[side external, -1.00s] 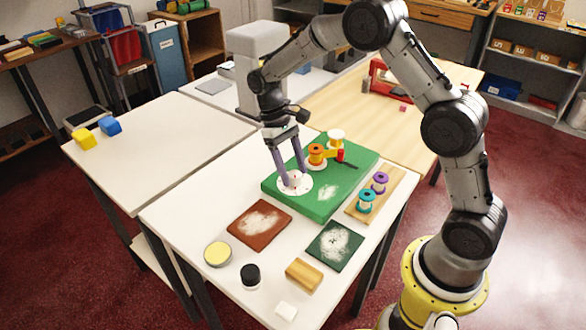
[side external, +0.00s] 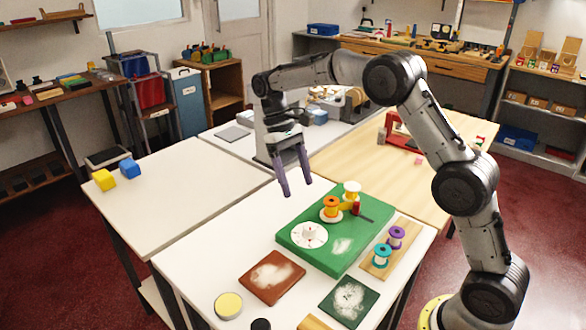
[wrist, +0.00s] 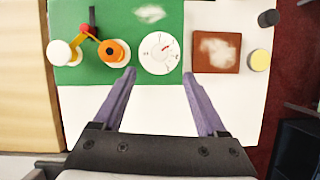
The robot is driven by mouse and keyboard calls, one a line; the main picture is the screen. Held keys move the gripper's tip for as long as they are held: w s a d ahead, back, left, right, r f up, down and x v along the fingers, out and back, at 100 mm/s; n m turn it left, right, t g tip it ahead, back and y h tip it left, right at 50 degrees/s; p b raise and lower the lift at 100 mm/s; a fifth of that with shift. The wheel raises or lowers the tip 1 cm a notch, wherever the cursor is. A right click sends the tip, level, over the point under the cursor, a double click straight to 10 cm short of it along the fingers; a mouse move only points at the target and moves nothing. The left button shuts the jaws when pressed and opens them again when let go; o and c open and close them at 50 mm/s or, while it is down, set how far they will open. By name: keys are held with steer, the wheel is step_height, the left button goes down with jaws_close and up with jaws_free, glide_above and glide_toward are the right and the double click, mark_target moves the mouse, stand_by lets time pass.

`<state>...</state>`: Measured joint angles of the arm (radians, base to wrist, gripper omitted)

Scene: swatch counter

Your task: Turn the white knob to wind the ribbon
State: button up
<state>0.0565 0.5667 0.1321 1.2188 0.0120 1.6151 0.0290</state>
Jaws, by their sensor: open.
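The white knob (side external: 309,232) sits on a white dial disc with red marks, on the green board (side external: 340,262). In the wrist view the white knob (wrist: 159,52) lies just beyond my fingertips, centred between them. My gripper (side external: 296,190) is open and empty, raised above and behind the dial, apart from it; its fingers also show in the wrist view (wrist: 159,73). An orange spool (side external: 332,207) and a white spool (side external: 352,190) stand on the board, with a yellow link between them. I cannot make out the ribbon with certainty.
A red-topped dark handle (side external: 356,209) is beside the spools. Teal (side external: 381,256) and purple (side external: 396,236) spools stand on a wooden strip at right. A rust tile (side external: 272,277), a dark green tile (side external: 348,300) and a yellow-topped tin (side external: 228,305) lie in front.

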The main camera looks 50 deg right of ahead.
steer(key=shift+v, duration=1.45)
steer(key=s+a+r+t, duration=0.2)
steer(key=s+r+t, duration=0.2)
steer(key=s+r, duration=1)
steer(key=s+f+t, duration=0.1)
steer(key=s+t, duration=0.2)
steer(key=s, duration=0.7)
steer(key=s+f+n+t, duration=0.1)
steer(key=s+f+t, duration=0.2)
steer(key=f, duration=0.6)
steer(key=shift+s, duration=0.8)
